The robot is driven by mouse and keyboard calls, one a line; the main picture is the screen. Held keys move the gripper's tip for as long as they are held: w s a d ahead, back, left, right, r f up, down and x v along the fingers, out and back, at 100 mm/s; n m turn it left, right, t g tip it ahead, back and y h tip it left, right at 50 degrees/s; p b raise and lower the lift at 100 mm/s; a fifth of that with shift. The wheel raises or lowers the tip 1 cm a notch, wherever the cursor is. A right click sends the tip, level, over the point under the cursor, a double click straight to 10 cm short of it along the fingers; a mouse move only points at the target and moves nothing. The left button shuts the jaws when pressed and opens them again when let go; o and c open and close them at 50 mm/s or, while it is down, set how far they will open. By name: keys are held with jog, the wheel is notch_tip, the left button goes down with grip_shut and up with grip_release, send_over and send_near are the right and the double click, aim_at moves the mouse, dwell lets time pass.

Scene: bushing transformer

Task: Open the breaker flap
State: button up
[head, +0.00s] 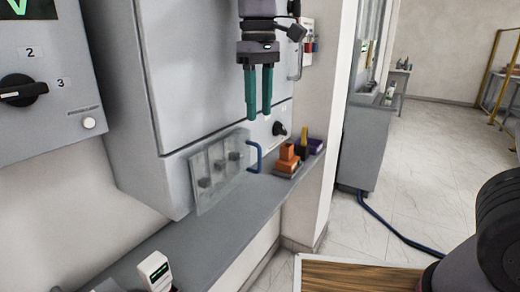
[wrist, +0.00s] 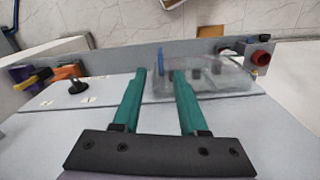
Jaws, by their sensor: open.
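The breaker flap (head: 218,170) is a clear panel at the lower part of the grey cabinet, with dark breaker shapes showing through it. Its blue handle (head: 256,157) is at its right edge. My gripper (head: 259,115) points down, open and empty, and appears above the handle in the head view, apart from it. In the wrist view the flap (wrist: 220,82) lies beyond and right of my fingers (wrist: 160,74), and the blue handle (wrist: 162,57) shows near the gap between the fingertips. I cannot tell whether the flap is fully shut.
A grey shelf (head: 215,232) runs below the cabinet (head: 195,75). Orange and purple blocks (head: 288,158) stand on it right of the handle. A black knob (head: 279,129) sticks out of the cabinet.

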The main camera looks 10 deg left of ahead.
aim_at(260, 149)
notch_tip(260, 149, down, 10)
jog(key=shift+f, duration=0.1)
dwell(0.4)
grip_shut()
dwell(1.3)
